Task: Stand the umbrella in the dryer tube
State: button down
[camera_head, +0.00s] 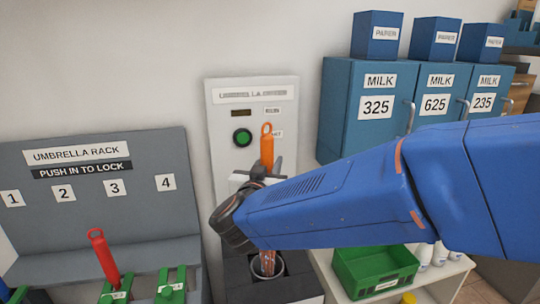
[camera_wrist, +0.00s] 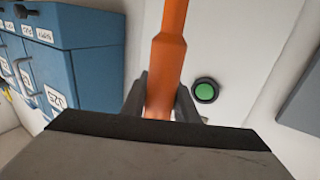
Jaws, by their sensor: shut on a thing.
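The orange umbrella (camera_head: 267,148) stands about upright in front of the white dryer panel (camera_head: 222,120). My gripper (camera_head: 258,170) is shut on its shaft below the loop handle; my arm hides the middle of the umbrella. Its lower end shows below my arm at the dark opening of the dryer tube (camera_head: 281,268); how deep it sits inside I cannot tell. In the wrist view the orange umbrella (camera_wrist: 168,50) passes up between the two dark fingers of my gripper (camera_wrist: 160,95). The panel's green button (camera_head: 242,137) also shows in the wrist view (camera_wrist: 206,90).
A grey umbrella rack (camera_head: 100,205) stands at the left with a red umbrella (camera_head: 104,258) and green holders. Blue milk lockers (camera_head: 345,135) with blue boxes on top stand at the right. A green crate (camera_head: 375,270) and white bottles are on the shelf below.

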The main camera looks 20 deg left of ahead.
notch_tip(320, 180, down, 21)
dwell(1.7)
jog(key=c, duration=1.3)
grip_release()
jog(key=shift+s, duration=0.1)
jog(key=s+d, duration=0.1)
jog(key=s, duration=1.6)
jog(key=shift+d, duration=0.25)
jog(key=shift+s, duration=0.1)
